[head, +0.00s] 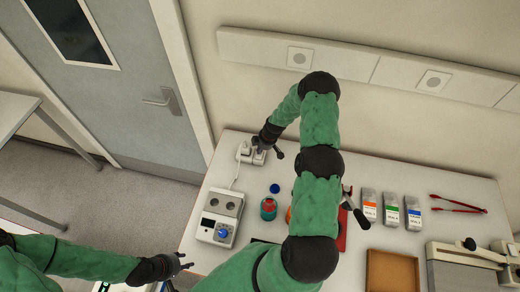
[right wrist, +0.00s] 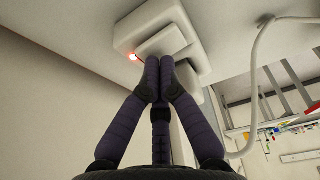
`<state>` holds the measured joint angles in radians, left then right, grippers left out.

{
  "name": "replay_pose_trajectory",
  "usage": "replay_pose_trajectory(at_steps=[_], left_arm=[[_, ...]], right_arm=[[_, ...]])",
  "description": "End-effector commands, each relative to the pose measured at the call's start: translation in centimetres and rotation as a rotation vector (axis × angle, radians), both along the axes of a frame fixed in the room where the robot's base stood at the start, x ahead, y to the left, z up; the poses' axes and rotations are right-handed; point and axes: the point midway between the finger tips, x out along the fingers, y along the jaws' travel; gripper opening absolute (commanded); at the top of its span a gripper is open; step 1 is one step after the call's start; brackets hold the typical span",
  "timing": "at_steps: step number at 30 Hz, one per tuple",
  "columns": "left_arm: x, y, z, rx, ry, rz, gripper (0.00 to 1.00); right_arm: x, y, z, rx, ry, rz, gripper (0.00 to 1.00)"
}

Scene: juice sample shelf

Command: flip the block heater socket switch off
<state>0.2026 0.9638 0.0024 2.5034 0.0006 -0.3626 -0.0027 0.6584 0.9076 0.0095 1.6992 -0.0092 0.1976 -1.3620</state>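The white socket block (head: 244,151) sits at the back left of the table by the wall. In the right wrist view the socket block (right wrist: 150,22) fills the top middle, with a raised white piece on its face and a lit red light (right wrist: 134,57) at its edge. My right gripper (head: 268,149) is at the block. In the right wrist view its fingers (right wrist: 160,62) are together with nothing between them, tips at or very near the raised piece; I cannot tell if they touch. The switch itself is largely hidden. My left gripper (head: 187,262) is empty, fingers apart, left of the table.
The white block heater (head: 207,229) with round wells and a blue knob stands front left, its cable running to the socket. A red-and-teal jar (head: 268,209), a blue cap (head: 274,188), several packets (head: 391,208) and red tongs (head: 459,204) lie right. My right arm crosses the table.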

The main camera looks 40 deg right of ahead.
Motion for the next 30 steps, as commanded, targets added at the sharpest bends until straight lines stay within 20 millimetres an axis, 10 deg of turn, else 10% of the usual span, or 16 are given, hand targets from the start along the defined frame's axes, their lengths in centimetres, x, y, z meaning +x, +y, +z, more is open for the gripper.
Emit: replay_pose_trajectory(at_steps=[12, 30], left_arm=[[0.0, 0.0, -3.6, 0.0, 0.0, 0.0, 0.4], [0.0, 0.0, -3.1, 0.0, 0.0, 0.0, 0.4]], right_arm=[[0.3, -0.4, -1.2, 0.057, 0.048, -0.002, 0.0], [-0.5, 0.6, -0.5, 0.059, 0.05, 0.0, 0.0]])
